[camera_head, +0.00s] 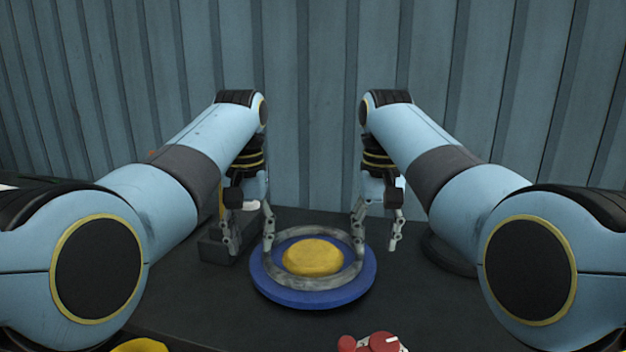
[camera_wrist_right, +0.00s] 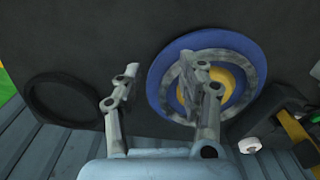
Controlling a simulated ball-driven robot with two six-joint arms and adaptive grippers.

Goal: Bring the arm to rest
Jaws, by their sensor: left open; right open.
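A round drum lies on the dark table in the middle of the head view, with a blue outer disc (camera_head: 312,298), a mottled grey ring (camera_head: 275,268) and a yellow centre (camera_head: 312,257). My left gripper (camera_head: 250,238) is open and points down at the drum's back left edge. My right gripper (camera_head: 377,238) is open and points down at its back right edge. Both look empty. In the right wrist view, one finger of the right gripper (camera_wrist_right: 160,88) overlaps the blue disc (camera_wrist_right: 167,75); I cannot tell whether it touches.
A black ring (camera_wrist_right: 38,108) lies beside the drum in the right wrist view. A dark block (camera_head: 214,248) stands behind the left gripper. A red object (camera_head: 380,343) and a yellow one (camera_head: 140,346) are cut off at the near edge. A ribbed blue-grey wall (camera_head: 312,100) closes the back.

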